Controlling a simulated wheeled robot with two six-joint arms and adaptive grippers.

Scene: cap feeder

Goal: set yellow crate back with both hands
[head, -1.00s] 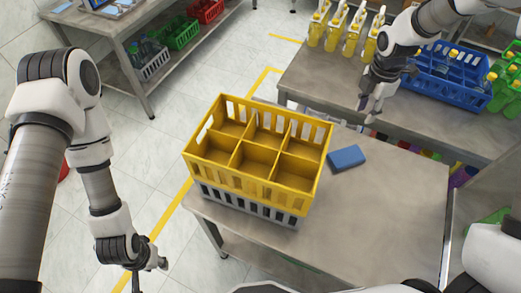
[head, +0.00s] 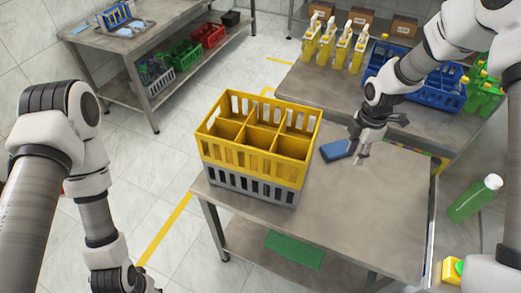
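The yellow crate (head: 258,160) sits upright on top of a grey crate (head: 249,189) at the left corner of the near table. Its several compartments look empty. My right gripper (head: 359,154) points down over the near table, to the right of the yellow crate and apart from it, beside a blue block (head: 336,150). Its fingers look parted with nothing between them. My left gripper (head: 140,284) is at the bottom edge, left of and below the crates. Its fingers are mostly cut off by the frame.
A green bottle (head: 474,198) is at the right. A shelf table (head: 165,35) stands at the back left.

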